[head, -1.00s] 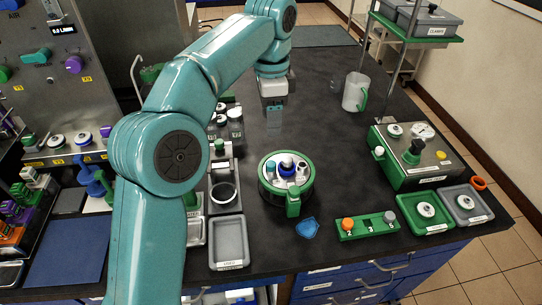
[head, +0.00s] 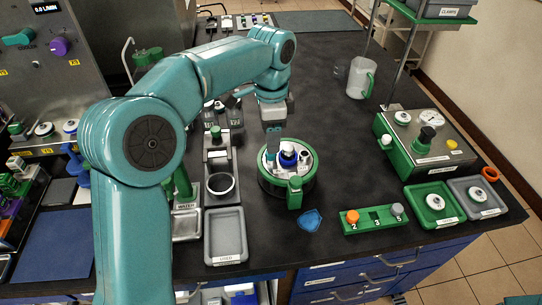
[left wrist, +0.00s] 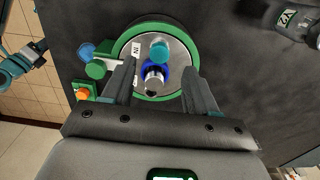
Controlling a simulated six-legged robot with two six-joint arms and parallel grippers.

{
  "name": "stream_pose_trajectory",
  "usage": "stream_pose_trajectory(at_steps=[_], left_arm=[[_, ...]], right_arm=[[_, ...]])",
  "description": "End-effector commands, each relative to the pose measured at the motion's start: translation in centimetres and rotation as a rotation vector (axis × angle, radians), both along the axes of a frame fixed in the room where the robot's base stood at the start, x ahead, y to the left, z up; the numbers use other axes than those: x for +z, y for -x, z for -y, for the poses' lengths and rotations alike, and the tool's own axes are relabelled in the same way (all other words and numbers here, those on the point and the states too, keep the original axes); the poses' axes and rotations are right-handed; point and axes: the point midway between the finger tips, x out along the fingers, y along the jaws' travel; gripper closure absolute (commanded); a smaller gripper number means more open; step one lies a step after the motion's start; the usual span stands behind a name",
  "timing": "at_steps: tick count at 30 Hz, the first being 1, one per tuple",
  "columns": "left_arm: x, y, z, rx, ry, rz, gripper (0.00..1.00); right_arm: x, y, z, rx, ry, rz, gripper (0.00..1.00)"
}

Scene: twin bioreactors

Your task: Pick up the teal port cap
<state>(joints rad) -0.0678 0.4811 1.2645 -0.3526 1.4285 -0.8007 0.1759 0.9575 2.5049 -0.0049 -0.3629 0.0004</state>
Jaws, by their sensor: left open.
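The teal port cap (left wrist: 159,48) stands on the metal lid of a green-ringed round vessel (left wrist: 122,48). In the head view the cap (head: 268,162) is at the left of the lid. A blue-collared port (head: 288,158) is beside it and also shows in the left wrist view (left wrist: 153,74). My left gripper (head: 272,135) hangs over the back left of the lid. In the left wrist view its open fingers (left wrist: 160,65) flank the line of the cap and blue port, with nothing held. A teal arm part (left wrist: 20,62) at the wrist view's left edge may be my right arm.
A blue piece (head: 310,220) and a green block with knobs (head: 375,219) lie right of the vessel. Bottles (head: 234,115), a stand with a black ring (head: 221,184) and a grey tray (head: 226,236) are at left. A gauge box (head: 428,140) is at right.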

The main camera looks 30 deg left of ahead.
Motion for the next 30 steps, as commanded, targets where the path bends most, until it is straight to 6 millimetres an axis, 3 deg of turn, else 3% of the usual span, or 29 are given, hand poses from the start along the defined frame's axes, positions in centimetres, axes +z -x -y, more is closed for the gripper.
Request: stream_pose_trajectory(at_steps=[9, 17, 22, 23, 30], left_arm=[[-4.6, -0.1, -0.1, 0.000, 0.000, -0.003, 0.42], [-4.9, -0.1, -0.1, 0.000, 0.000, -0.001, 0.42], [-4.9, -0.1, -0.1, 0.000, 0.000, -0.001, 0.94], [-4.9, -0.1, -0.1, 0.000, 0.000, -0.001, 1.00], [-4.9, -0.1, -0.1, 0.000, 0.000, -0.001, 1.00]], right_arm=[[-0.7, 0.0, 0.0, 0.000, 0.000, 0.000, 0.57], [-0.6, 0.0, 0.0, 0.000, 0.000, 0.000, 0.57], [-0.6, 0.0, 0.0, 0.000, 0.000, 0.000, 0.57], [-0.6, 0.0, 0.0, 0.000, 0.000, 0.000, 0.57], [-0.6, 0.0, 0.0, 0.000, 0.000, 0.000, 0.57]])
